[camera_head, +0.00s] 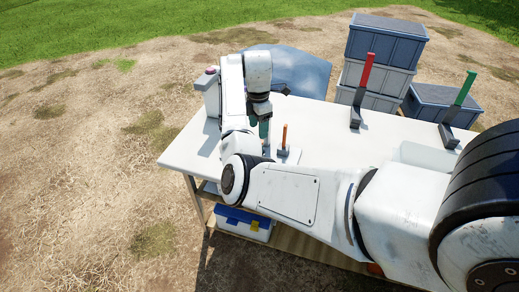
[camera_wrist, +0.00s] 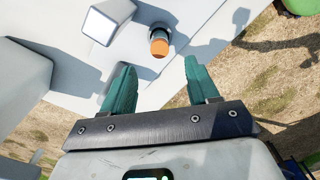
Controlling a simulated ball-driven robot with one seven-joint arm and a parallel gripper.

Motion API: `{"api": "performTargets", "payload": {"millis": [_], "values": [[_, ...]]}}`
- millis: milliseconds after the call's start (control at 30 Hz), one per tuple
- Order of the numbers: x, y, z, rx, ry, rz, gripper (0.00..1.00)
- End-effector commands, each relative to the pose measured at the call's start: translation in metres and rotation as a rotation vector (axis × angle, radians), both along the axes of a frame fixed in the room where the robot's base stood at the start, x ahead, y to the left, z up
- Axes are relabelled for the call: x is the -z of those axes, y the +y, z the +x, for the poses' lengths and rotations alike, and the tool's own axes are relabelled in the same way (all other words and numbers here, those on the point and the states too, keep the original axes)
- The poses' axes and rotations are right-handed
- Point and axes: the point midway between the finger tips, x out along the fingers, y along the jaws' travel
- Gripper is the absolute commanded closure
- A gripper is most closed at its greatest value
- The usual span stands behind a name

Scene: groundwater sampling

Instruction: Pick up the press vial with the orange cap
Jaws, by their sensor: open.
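The orange-capped vial (camera_wrist: 159,45) stands in the upper middle of the wrist view, its cap toward the camera and its lower part mostly hidden. In the head view, a slim orange upright piece (camera_head: 284,135) on a small pale base appears to be the same vial. My gripper (camera_wrist: 160,64) is open and empty, with its two teal fingers apart. The vial lies beyond the fingertips, between their lines and clear of both. In the head view my gripper (camera_head: 264,128) points down over the table, just left of the orange piece.
The white table (camera_head: 345,145) carries a red upright piece (camera_head: 367,72) and a green one (camera_head: 464,90) to the right. Grey crates (camera_head: 386,44) are stacked behind. A white block (camera_wrist: 107,18) sits close left of the vial. A blue-lidded box (camera_head: 243,222) is below.

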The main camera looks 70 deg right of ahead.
Motion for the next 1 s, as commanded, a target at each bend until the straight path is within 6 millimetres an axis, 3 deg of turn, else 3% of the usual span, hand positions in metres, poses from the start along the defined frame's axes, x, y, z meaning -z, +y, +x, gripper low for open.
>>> {"api": "performTargets", "payload": {"millis": [133,367,700,1000], "values": [[0.025,0.001,-0.001,0.000,0.002,0.002,0.40],[0.042,0.001,0.000,0.001,0.002,0.000,0.40],[0.085,0.000,-0.001,0.002,0.001,0.000,0.40],[0.091,0.000,-0.001,0.003,0.001,-0.001,0.40]]}}
